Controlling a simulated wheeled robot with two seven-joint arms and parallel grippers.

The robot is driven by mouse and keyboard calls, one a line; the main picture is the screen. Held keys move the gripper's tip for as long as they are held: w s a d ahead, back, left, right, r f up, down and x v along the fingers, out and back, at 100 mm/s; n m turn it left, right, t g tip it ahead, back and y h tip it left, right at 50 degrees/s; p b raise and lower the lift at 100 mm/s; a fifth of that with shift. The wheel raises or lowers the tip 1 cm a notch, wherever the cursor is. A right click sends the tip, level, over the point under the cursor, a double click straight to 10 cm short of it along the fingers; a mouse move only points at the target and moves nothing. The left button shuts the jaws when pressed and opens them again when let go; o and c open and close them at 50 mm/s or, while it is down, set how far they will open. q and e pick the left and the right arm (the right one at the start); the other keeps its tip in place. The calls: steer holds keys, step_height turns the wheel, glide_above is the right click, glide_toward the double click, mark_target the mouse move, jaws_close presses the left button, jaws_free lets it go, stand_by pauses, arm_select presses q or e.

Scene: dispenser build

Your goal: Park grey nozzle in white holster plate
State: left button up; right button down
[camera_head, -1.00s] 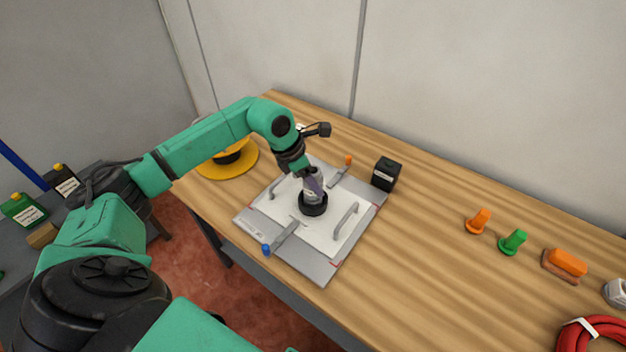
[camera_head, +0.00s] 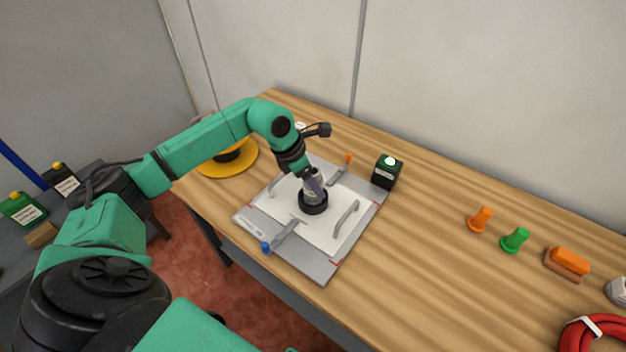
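My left gripper (camera_head: 312,184) points down at the middle of the white plate (camera_head: 331,239), which lies on a grey base on the table. Its fingers are at a grey, roughly cylindrical part (camera_head: 318,191), which looks like the grey nozzle and stands upright in a black ring (camera_head: 313,205). The fingers overlap the grey part, and I cannot tell whether they grip it or stand open around it. The plate has two grey handles, and clamps with blue and orange tips lie at its edges. My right gripper is not in view.
A black box (camera_head: 385,178) with a lit green lamp stands behind the plate. An orange plug (camera_head: 480,219), a green plug (camera_head: 515,240), an orange block (camera_head: 568,262) and a red coil (camera_head: 590,333) lie to the right. A yellow disc (camera_head: 237,168) is at the left. Table between is clear.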

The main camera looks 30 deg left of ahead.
arm_select(q)
steer(key=shift+s+f, duration=0.1)
steer(key=shift+p+v, duration=1.4)
steer(key=shift+v, duration=1.4)
steer(key=p+v, duration=0.2)
steer(key=v, duration=0.3)
steer(key=shift+a+r, duration=0.1)
steer(key=shift+r, duration=0.1)
